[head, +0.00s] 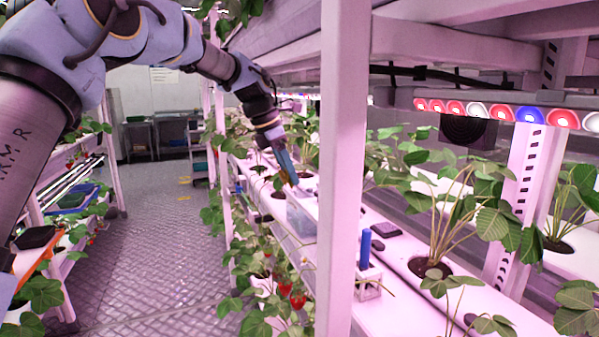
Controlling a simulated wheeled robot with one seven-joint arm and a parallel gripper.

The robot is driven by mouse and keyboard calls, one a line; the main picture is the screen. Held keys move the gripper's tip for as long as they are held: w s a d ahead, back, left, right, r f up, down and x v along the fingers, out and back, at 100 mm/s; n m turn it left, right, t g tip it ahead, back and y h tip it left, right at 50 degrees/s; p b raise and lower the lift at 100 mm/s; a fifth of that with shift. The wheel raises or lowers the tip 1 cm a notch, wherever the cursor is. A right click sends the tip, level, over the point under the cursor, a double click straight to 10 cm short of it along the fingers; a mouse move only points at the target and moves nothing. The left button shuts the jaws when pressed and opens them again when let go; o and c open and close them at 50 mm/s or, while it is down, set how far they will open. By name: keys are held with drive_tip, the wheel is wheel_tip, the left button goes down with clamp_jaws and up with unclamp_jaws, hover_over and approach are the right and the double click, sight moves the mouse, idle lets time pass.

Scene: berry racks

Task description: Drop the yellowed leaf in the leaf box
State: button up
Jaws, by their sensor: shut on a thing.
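My gripper (291,180) reaches down over the rack shelf at the centre of the head view. It is shut on a thin, small thing, taken as the yellowed leaf, which is too small and too covered by the fingers to make out clearly. A translucent, pale box (301,222), which looks like the leaf box, stands at the shelf's aisle edge just below my fingertips. The fingertips look a little above its rim. I cannot tell exactly how far apart they are, and the inside of the box is hardly visible.
A white rack post (345,170) stands close to the right of the box. Strawberry plants (440,215) grow in the shelf's holes, and red berries (298,298) hang below. A blue-handled tool (366,249) stands in a white holder. The floor aisle (165,235) is clear.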

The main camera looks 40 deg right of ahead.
drive_tip(key=d+p, duration=0.1)
drive_tip(key=s+d+f, duration=0.1)
drive_tip(key=shift+s+d+f+p, duration=0.1)
drive_tip(key=shift+d+f+p, duration=0.2)
drive_tip(key=shift+d+p, duration=0.1)
drive_tip(key=shift+f, duration=0.2)
drive_tip(key=shift+f, duration=0.2)
drive_tip(key=o, duration=1.3)
drive_tip(key=shift+c, duration=0.2)
